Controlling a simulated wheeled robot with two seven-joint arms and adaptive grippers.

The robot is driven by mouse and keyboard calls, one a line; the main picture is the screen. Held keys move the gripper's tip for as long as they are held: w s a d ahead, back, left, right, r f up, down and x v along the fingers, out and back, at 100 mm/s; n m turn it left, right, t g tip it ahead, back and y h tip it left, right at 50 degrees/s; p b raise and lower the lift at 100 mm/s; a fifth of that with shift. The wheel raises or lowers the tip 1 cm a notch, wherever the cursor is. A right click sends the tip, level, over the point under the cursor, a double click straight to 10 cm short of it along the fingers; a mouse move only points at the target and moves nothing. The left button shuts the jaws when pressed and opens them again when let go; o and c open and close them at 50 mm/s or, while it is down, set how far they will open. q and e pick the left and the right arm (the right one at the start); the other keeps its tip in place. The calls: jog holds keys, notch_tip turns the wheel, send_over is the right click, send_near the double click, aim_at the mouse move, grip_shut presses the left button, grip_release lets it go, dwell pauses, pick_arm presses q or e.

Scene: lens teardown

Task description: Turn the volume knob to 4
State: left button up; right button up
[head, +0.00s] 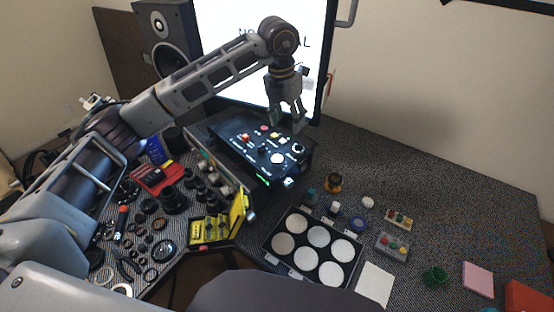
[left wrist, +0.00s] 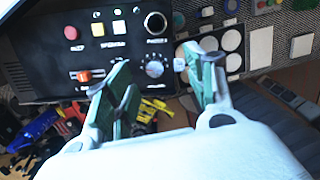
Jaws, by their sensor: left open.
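The volume knob (head: 278,158) is a pale round dial on the black control panel (head: 232,136), near its front edge. In the left wrist view the knob (left wrist: 155,69) has a ring of white marks around it. Its pointer setting is too small to read. My left gripper (head: 286,124) is open and empty, above the far right part of the panel and apart from the knob. In the left wrist view the knob appears between the two spread fingers, beyond their tips. My right gripper is not in view.
The panel also has a red button (left wrist: 70,32), lit square buttons, a round black socket (left wrist: 155,23) and an orange-handled control (left wrist: 85,75). A monitor stands behind. Lens parts and a yellow case (head: 212,229) lie left; a tray with white discs (head: 268,247) is in front.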

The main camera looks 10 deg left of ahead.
aim_at(277, 159)
pick_arm(q)
jog(key=shift+s+a+f+n+g+y, duration=0.15)
jog(key=shift+s+a+n, duration=0.25)
jog(key=shift+n, duration=0.65)
jog(key=shift+s+a+r+n+g+y, duration=0.1)
jog(key=shift+s+a+n+g+y, duration=0.25)
jog(key=shift+n, duration=0.75)
jog(key=shift+s+a+f+n+y, duration=0.1)
jog(key=shift+s+a+n, duration=0.35)
jog(key=shift+n, duration=0.6)
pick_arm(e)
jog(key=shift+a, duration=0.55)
pick_arm(q)
jog(key=shift+w, duration=0.1)
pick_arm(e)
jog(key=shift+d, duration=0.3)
pick_arm(q)
jog(key=shift+f, duration=0.15)
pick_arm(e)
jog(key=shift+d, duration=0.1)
pick_arm(q)
notch_tip(277, 159, down, 13)
jog(key=shift+f+p, duration=0.2)
jog(key=shift+p, duration=0.85)
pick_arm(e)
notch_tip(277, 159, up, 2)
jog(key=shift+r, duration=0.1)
